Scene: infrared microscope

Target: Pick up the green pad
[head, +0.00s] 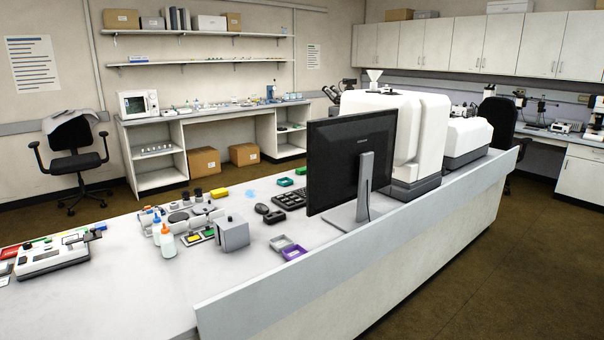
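Several green items show in the head view, and I cannot tell for certain which is the green pad. A small green piece (208,233) lies beside a yellow piece (194,239) on a dark holder, left of a grey box (233,234). A green, tray-like item (285,182) lies farther back on the bench, left of the monitor. Another green item (301,171) is just beyond it. Neither of my grippers is in view.
The long bench (130,300) has clear room at its front. A monitor (350,160) stands right of the small items, before a white microscope (400,130). White bottles (167,243), a purple tray (294,252) and a raised bench edge (370,246) are nearby.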

